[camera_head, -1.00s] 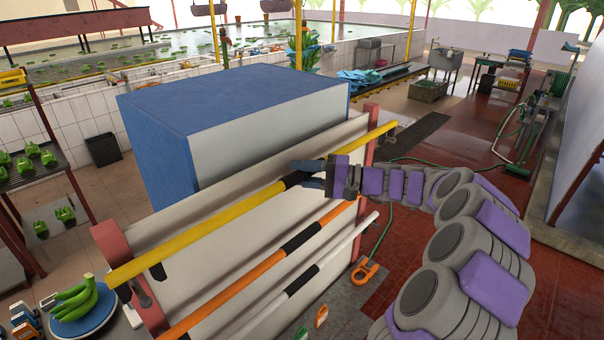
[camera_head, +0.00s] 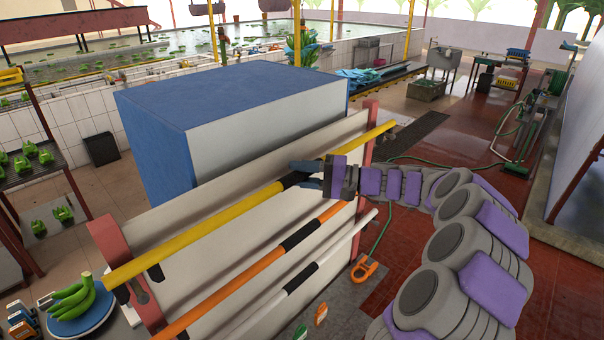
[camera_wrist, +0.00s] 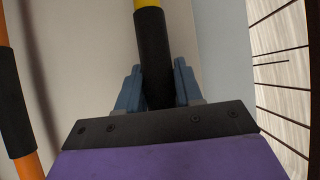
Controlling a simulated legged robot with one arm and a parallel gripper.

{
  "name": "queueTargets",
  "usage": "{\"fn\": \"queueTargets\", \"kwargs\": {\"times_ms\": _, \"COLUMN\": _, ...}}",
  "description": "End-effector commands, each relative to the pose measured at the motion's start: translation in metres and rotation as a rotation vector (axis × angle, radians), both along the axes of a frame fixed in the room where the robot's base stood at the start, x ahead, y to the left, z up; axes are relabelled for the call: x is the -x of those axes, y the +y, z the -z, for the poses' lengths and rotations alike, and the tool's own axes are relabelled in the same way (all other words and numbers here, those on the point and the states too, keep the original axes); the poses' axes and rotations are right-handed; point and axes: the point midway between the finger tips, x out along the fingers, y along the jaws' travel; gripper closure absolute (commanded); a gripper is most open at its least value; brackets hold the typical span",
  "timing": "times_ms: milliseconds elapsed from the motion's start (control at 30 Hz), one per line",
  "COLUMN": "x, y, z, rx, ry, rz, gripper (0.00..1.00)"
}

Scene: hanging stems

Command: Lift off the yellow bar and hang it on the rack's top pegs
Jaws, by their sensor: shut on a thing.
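The yellow bar (camera_head: 219,219) runs slantwise across the upper front of the rack (camera_head: 112,245), from lower left to upper right. Its black middle grip (camera_wrist: 154,60) fills the space between my gripper's blue fingers in the wrist view. My gripper (camera_head: 303,176) is shut on this grip. The bar lies close to the rack's pale panel; I cannot tell whether it still rests on pegs. An orange bar (camera_head: 235,284) with a black grip hangs below it, and a white bar (camera_head: 268,306) hangs lowest. The orange bar also shows at the left of the wrist view (camera_wrist: 27,167).
A large blue and white box (camera_head: 235,105) stands just behind the rack. A blue plate with green bananas (camera_head: 72,300) is at the lower left. An orange-handled object (camera_head: 364,270) lies near the rack's right end. Red tiled floor at the right is open.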

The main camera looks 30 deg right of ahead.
Motion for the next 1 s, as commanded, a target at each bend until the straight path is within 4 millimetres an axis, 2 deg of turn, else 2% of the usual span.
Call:
{"fn": "queueTargets", "kwargs": {"times_ms": 100, "x": 0.0, "y": 0.002, "z": 0.002, "rx": 0.0, "ry": -0.001, "rz": 0.0, "gripper": 1.0}}
{"fn": "queueTargets", "kwargs": {"times_ms": 133, "x": 0.0, "y": 0.002, "z": 0.002, "rx": 0.0, "ry": -0.001, "rz": 0.0, "gripper": 0.64}}
{"fn": "queueTargets", "kwargs": {"times_ms": 433, "x": 0.0, "y": -0.002, "z": 0.001, "rx": -0.002, "ry": -0.001, "rz": -0.001, "gripper": 0.35}}
{"fn": "queueTargets", "kwargs": {"times_ms": 767, "x": 0.002, "y": -0.005, "z": 0.002, "rx": -0.002, "ry": -0.001, "rz": 0.0, "gripper": 0.35}}
{"fn": "queueTargets", "kwargs": {"times_ms": 867, "x": 0.008, "y": -0.014, "z": 0.002, "rx": -0.001, "ry": -0.002, "rz": 0.001, "gripper": 0.35}}
{"fn": "queueTargets", "kwargs": {"times_ms": 1000, "x": 0.023, "y": -0.035, "z": 0.003, "rx": 0.002, "ry": -0.002, "rz": 0.005, "gripper": 0.35}}
